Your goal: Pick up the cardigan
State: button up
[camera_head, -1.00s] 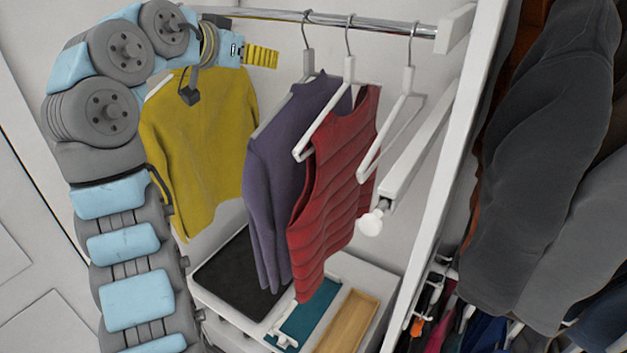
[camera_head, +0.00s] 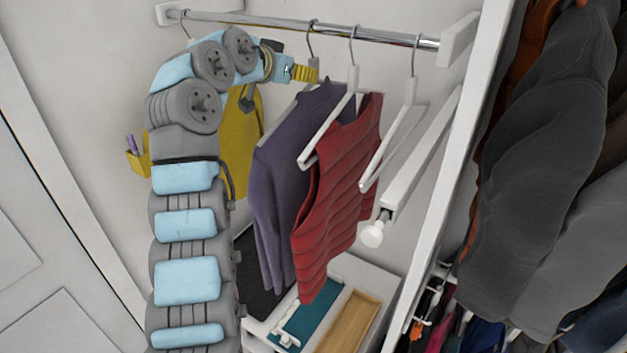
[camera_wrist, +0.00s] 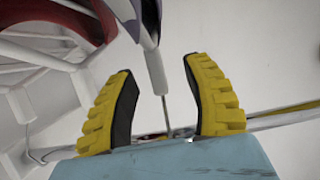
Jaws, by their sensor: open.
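A purple long-sleeved knit garment (camera_head: 282,175), which looks like the cardigan, hangs from the rail on a white hanger. My gripper (camera_head: 312,75) is at the top of this hanger, just under the rail. In the wrist view its yellow fingers (camera_wrist: 160,70) are open, with the white hanger neck (camera_wrist: 156,72) and thin metal hook between them. There is a visible gap on both sides. A bit of purple cloth (camera_wrist: 147,4) shows at the top edge. A yellow long-sleeved garment (camera_head: 238,145) hangs behind my arm, mostly hidden.
A red quilted vest (camera_head: 338,195) hangs close to the right of the purple garment, then an empty white hanger (camera_head: 388,140). The metal rail (camera_head: 370,36) runs above. A cabinet with a wooden tray (camera_head: 348,322) stands below. Dark clothes (camera_head: 545,150) hang beyond the white panel.

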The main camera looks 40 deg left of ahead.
jog(key=shift+d+p+x, duration=0.2)
jog(key=shift+p+x, duration=0.2)
jog(key=shift+x, duration=0.6)
jog(key=shift+d+p+x, duration=0.25)
jog(key=shift+p+x, duration=0.15)
jog(key=shift+x, duration=1.45)
grip_shut()
